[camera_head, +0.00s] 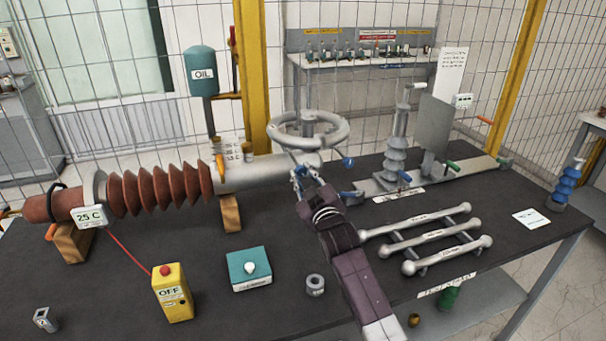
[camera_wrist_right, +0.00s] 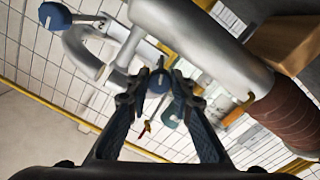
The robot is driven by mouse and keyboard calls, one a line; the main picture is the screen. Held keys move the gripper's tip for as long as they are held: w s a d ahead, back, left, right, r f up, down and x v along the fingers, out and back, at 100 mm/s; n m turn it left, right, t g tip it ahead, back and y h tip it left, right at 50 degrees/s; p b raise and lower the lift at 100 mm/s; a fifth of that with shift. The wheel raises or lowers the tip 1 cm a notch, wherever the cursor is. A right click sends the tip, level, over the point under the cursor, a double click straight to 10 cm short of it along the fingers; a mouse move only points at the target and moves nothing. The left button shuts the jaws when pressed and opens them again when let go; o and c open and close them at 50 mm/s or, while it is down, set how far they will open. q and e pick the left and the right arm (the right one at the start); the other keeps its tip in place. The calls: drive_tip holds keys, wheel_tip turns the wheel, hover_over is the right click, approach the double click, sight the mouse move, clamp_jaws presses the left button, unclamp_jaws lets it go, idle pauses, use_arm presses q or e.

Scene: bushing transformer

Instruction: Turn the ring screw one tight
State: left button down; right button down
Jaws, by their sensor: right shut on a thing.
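My right gripper (camera_head: 300,176) reaches up from the lower middle to the right end of the grey pipe (camera_head: 262,172). In the right wrist view its fingers (camera_wrist_right: 157,95) are shut on a blue-headed screw (camera_wrist_right: 158,80) on the pipe's side, likely ring screw one. In the head view the gripper mostly hides this screw. A second blue-headed screw (camera_head: 348,162) sticks out at the pipe's end; it also shows in the wrist view (camera_wrist_right: 55,15), apart from the fingers. I cannot tell from the frames how tight either is. My left gripper is not in view.
Ribbed brown bushing (camera_head: 160,188) lies left. Three grey rods (camera_head: 430,235), a yellow OFF box (camera_head: 173,292), a teal button box (camera_head: 249,268) and a metal nut (camera_head: 315,285) are on the dark table (camera_head: 110,300).

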drive_tip(key=shift+f+m, duration=0.1)
drive_tip(key=shift+m, duration=0.9)
drive_tip(key=c, duration=1.7)
unclamp_jaws()
drive_tip(key=shift+v, duration=6.05)
